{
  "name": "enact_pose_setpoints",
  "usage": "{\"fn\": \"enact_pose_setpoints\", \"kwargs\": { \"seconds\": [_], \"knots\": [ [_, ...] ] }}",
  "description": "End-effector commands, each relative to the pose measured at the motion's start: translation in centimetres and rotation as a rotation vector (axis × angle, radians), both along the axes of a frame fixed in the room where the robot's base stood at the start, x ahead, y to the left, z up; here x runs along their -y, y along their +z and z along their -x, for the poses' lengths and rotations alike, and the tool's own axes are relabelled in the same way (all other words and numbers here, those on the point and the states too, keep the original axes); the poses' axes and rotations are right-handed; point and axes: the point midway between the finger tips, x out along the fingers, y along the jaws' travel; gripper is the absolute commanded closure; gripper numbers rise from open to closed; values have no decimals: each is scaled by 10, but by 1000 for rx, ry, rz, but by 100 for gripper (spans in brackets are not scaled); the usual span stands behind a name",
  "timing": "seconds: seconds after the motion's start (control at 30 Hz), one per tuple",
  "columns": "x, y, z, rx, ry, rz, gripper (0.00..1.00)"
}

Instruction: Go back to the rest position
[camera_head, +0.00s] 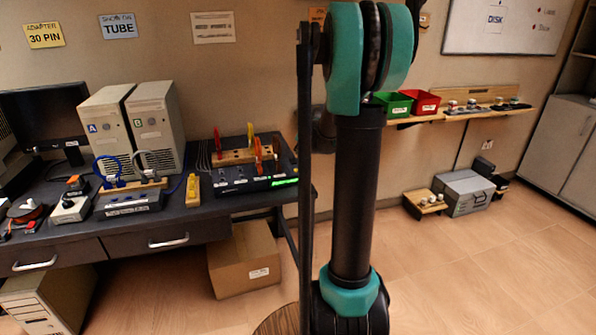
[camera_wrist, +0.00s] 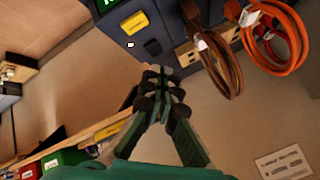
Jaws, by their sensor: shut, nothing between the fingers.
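My gripper (camera_wrist: 160,80) shows in the wrist view with its dark fingertips together and nothing between them. It points toward the wall and bench area and touches nothing that I can make out. In the head view my arm stands upright in the middle of the picture and hides what is behind it. My gripper does not show clearly there.
A dark workbench (camera_head: 215,207) holds computers and devices at left. A cardboard box (camera_head: 240,262) sits below it. A wall shelf (camera_head: 455,110) carries green (camera_head: 391,104) and red (camera_head: 421,102) bins. Orange cable loops (camera_wrist: 292,40) hang near my gripper's view. The right floor is mostly clear.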

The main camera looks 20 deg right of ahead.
Motion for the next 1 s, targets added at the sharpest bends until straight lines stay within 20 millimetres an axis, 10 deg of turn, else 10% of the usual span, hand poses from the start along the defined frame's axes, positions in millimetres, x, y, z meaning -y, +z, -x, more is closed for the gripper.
{"fn": "enact_pose_setpoints", "kwargs": {
  "seconds": [0.57,1.0],
  "knots": [
    [-10,-2,15,-16,25,19,100],
    [-96,-58,225,-233,350,273,100]
  ]
}}
